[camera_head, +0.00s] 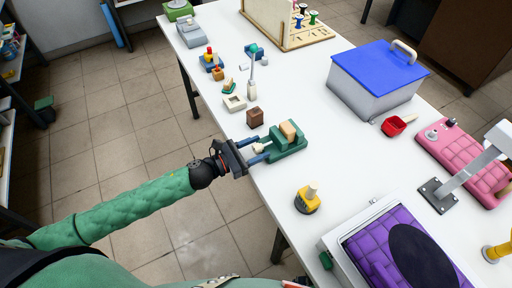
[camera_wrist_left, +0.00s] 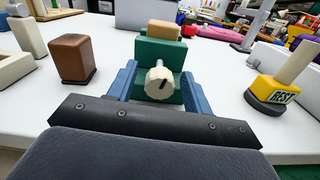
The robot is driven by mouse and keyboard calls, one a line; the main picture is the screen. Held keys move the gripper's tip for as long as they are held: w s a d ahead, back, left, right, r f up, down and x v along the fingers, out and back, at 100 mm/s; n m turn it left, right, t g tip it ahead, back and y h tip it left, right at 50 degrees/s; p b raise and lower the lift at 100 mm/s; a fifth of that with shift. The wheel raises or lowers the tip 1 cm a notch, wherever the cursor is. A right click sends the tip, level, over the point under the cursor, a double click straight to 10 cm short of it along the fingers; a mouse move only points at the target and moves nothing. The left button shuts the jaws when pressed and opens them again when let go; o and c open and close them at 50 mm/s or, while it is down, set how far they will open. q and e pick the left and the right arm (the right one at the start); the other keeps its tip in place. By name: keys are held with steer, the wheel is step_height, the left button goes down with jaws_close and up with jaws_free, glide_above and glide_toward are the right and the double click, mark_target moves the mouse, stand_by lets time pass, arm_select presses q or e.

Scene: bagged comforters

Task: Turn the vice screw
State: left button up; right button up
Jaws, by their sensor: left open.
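The green vice (camera_head: 290,143) stands near the table's left edge, with a tan block (camera_head: 289,131) at its top. The wrist view shows the vice (camera_wrist_left: 155,50) straight ahead. Its round cream screw knob (camera_wrist_left: 158,82) has a dark mark on its face and points toward my wrist camera. My left gripper (camera_head: 264,149) is open at the vice's near end. Its blue fingers stand on either side of the knob, with gaps visible between knob and fingers in the wrist view. My right gripper is not in view.
A brown block (camera_head: 255,117) stands left of the vice. A yellow-based piece with a tan handle (camera_head: 307,199), marked "REST" in the wrist view, stands to its right. A blue-lidded box (camera_head: 378,78) and a red scoop (camera_head: 394,126) lie farther back. The table between is clear.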

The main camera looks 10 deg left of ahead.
arm_select(q)
steer(key=c, duration=1)
steer(key=shift+o, duration=0.2)
steer(key=shift+n, duration=2.1)
steer(key=o, duration=1)
steer(key=shift+c, duration=0.2)
steer(key=shift+a, duration=0.1)
